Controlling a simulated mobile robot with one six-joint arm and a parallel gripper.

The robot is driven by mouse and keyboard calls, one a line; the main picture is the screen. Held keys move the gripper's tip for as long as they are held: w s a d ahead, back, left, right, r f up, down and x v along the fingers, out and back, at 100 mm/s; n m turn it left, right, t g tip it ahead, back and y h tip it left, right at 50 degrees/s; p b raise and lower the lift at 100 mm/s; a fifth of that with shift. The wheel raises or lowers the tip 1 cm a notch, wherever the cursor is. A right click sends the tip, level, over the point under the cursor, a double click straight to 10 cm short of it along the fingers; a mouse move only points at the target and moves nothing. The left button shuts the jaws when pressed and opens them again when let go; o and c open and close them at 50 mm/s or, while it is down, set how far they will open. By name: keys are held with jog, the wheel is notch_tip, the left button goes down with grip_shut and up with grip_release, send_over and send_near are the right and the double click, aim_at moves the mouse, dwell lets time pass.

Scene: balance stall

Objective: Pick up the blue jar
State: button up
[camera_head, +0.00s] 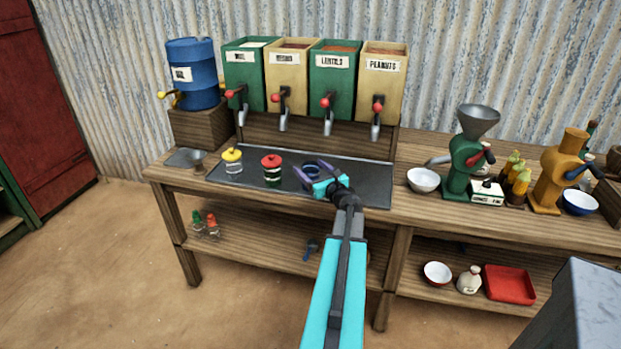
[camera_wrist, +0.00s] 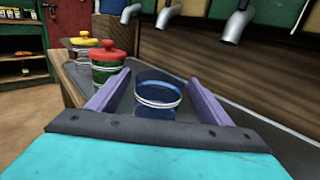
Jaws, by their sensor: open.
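The blue jar (camera_wrist: 157,97) stands upright and lidless on the dark tray (camera_head: 372,184), with a pale band around it. In the wrist view it sits between the two purple fingers of my gripper (camera_wrist: 157,98), which are open on either side of it, with a gap to each. In the head view my gripper (camera_head: 312,172) is at the tray, and the blue jar (camera_head: 311,170) is partly hidden by it.
A red-lidded green jar (camera_head: 272,172) stands just left of my gripper, and a yellow-lidded jar (camera_head: 232,161) farther left. Dispensers with red-knobbed taps, such as the peanuts one (camera_head: 383,85), hang above the back of the tray. A white bowl (camera_head: 423,180) stands right of the tray.

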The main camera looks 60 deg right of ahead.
dwell(0.5)
jog(key=c, duration=1.2)
jog(key=shift+r, duration=0.1)
jog(key=shift+r, duration=0.8)
notch_tip(320, 180, up, 2)
jog(key=shift+b, duration=0.3)
jog(key=d+v, duration=0.1)
jog(key=v, duration=0.4)
jog(key=s+b+v, duration=0.1)
jog(key=v, duration=0.4)
jog(key=d+r+b+v, duration=0.1)
jog(key=v, duration=0.4)
jog(key=shift+s+d, duration=0.1)
jog(key=shift+s, duration=0.45)
